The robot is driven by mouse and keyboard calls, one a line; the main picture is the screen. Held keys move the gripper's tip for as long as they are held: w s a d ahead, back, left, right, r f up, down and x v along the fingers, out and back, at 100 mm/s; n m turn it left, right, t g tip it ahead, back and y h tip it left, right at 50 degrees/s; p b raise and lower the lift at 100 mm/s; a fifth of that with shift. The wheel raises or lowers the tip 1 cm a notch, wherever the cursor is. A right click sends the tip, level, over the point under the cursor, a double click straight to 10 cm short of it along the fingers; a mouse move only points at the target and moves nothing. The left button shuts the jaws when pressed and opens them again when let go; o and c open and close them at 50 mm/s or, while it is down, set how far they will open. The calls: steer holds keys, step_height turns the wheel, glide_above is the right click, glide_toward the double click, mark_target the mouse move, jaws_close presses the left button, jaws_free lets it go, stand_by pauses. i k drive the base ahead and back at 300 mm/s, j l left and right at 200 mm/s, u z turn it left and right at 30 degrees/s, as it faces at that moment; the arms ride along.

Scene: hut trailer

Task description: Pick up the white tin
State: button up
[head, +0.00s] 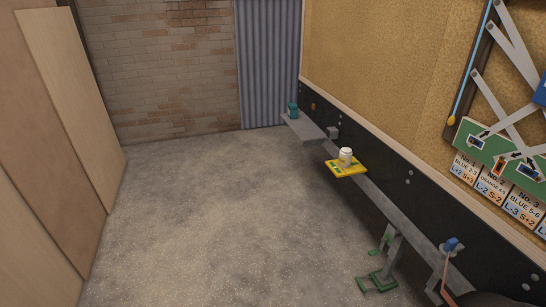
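The white tin (345,155) is a small, light-coloured cylinder standing upright in the head view, right of the middle. It appears to stand on a flat yellow item (335,170) with green marks, on the narrow grey ledge along the right wall. My gripper is not in view, so its distance from the tin cannot be told.
The grey ledge (385,203) runs along the dark lower wall. A teal object (293,110) stands at its far end. Nearer are green metal parts (380,278) and a blue-topped piece (452,243). The grey floor (210,220) is open; wooden panels (75,110) stand left.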

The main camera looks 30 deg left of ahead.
mark_target(346, 155)
steer(key=u, duration=0.55)
steer(key=i+j, duration=0.45)
steer(key=i, duration=0.15)
steer(key=i+j, duration=0.45)
steer(key=i+j+u, duration=0.1)
steer(key=i+j, duration=0.35)
steer(key=i, duration=0.25)
steer(key=i+j, duration=0.4)
steer(key=i, duration=0.2)
